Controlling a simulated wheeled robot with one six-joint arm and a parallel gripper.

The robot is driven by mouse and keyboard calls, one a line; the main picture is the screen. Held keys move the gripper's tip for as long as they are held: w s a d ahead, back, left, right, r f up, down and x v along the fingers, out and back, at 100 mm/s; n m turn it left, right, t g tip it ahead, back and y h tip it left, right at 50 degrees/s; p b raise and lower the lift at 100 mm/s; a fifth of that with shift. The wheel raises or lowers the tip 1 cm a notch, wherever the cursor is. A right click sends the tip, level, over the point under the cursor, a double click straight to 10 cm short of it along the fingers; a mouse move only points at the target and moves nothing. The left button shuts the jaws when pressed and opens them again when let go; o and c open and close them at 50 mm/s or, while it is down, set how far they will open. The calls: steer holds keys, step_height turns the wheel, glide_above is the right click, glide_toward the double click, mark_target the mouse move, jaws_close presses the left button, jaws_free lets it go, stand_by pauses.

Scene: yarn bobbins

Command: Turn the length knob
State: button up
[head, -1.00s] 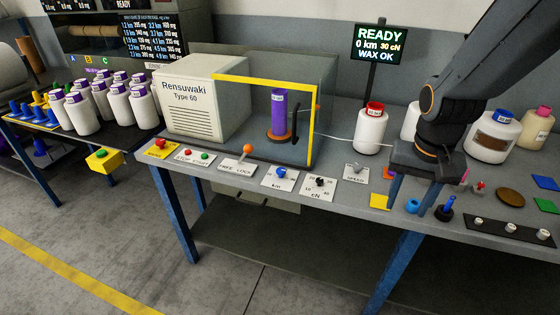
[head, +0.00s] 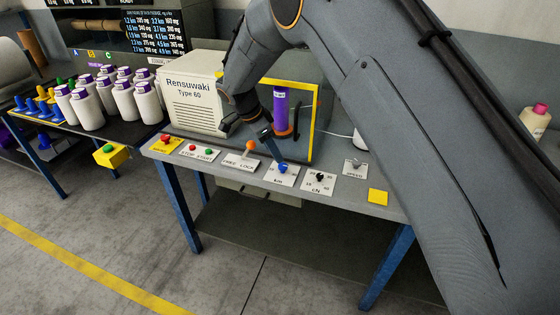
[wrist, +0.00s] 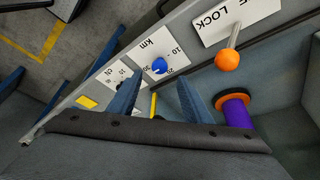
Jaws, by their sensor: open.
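The length knob (head: 282,168) is a small blue knob on a white plate marked km, on the bench front in the head view. It also shows in the wrist view (wrist: 159,66), ahead of and between the two blue fingers. My gripper (head: 276,155) is open and empty, with its fingers pointing down close above the knob. In the wrist view my gripper (wrist: 160,82) has one finger on each side of the knob's line. I cannot tell whether a finger touches it.
The orange-topped brake lock lever (head: 249,146) stands left of the knob, and the black cN knob (head: 319,177) stands right. Behind are the yellow frame (head: 316,120) and a purple bobbin (head: 280,108). The SPEED switch (head: 355,168) is further right.

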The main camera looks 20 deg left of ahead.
mark_target(282, 165)
steer(key=shift+p+x, duration=1.15)
steer(key=shift+x, duration=2.25)
steer(key=c, duration=1.1)
